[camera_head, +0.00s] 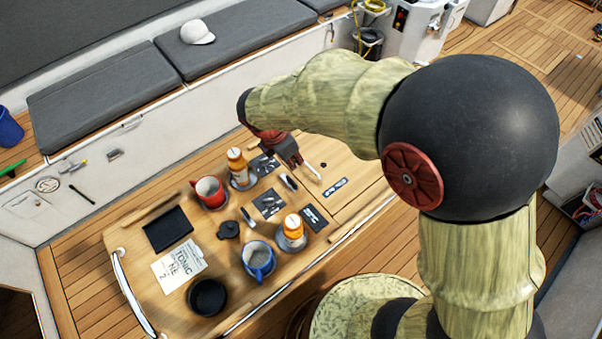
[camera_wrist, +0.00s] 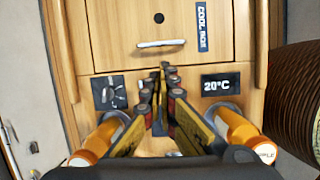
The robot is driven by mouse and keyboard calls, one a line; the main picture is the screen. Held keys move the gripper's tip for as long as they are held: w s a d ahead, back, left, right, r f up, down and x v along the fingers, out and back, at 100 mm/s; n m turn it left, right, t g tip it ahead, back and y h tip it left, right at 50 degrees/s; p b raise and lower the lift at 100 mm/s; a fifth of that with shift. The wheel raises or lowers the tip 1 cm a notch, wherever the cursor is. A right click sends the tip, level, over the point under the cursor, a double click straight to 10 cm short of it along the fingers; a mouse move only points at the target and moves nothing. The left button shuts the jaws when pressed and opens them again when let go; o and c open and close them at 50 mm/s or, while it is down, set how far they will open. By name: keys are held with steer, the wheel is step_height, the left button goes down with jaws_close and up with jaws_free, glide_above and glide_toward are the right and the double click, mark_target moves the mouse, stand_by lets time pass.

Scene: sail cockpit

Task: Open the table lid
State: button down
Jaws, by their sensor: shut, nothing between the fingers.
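The wooden table lid (camera_wrist: 120,25) fills the top of the wrist view, with a dark round hole and a "COOL BOX" label (camera_wrist: 202,27). Its pale bar handle (camera_wrist: 160,43) lies flat near the lid's near edge, and the lid looks level with the table. The handle also shows in the head view (camera_head: 310,172). My gripper (camera_wrist: 163,72) is shut and empty, its tips just short of the handle in the wrist view. In the head view my gripper (camera_head: 297,165) is beside the handle's left end; I cannot tell whether they touch.
Two orange bottles (camera_head: 236,160) (camera_head: 293,225) stand in cup recesses on either side of my gripper. A red mug (camera_head: 209,190), a blue mug (camera_head: 258,258) and a black bowl (camera_head: 207,296) stand on the table (camera_head: 130,248). Grey bench cushions (camera_head: 105,98) line the back.

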mark_target(305, 176)
steer(key=shift+n, duration=0.3)
steer(key=b+x, duration=0.1)
steer(key=x, duration=0.9)
steer(key=shift+b, duration=0.4)
steer(key=shift+r, duration=0.1)
